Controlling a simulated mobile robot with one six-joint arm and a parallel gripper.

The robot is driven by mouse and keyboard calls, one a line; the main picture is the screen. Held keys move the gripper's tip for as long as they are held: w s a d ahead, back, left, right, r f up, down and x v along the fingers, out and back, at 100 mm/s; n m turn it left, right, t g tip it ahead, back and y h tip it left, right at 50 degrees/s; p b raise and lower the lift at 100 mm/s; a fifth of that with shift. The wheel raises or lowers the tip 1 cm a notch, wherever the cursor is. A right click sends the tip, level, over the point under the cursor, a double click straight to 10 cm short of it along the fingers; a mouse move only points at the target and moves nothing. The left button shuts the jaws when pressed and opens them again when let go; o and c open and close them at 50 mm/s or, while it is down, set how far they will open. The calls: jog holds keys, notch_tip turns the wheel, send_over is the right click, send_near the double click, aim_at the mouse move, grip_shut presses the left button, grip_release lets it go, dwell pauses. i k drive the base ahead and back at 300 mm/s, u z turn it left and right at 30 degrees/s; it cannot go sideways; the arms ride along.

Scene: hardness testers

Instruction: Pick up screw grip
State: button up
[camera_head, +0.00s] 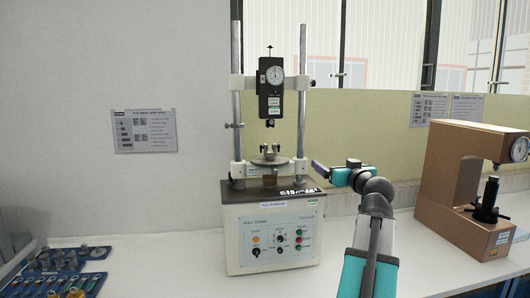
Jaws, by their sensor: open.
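A pull tester (273,230) stands on the white bench, with two upright columns and a dial gauge (272,76). A small metal fixture (270,151) sits on its round plate, below the gauge. Several metal parts (70,256) sit in a blue tray at the lower left; they are too small to tell which one is the screw grip. My gripper (320,168) is open, just right of the tester's right column and level with its round plate. It is far from the tray, and no held object shows. Its fingers are small and seen side-on.
A brown hardness tester (445,185) with a dial and a black post stands on the right. The blue tray (92,284) lies at the left. The white bench (165,260) is clear between tray and pull tester. A wall and windows are behind.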

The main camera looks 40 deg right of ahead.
aim_at(269, 156)
jog(key=i, duration=0.85)
jog(key=u, duration=0.05)
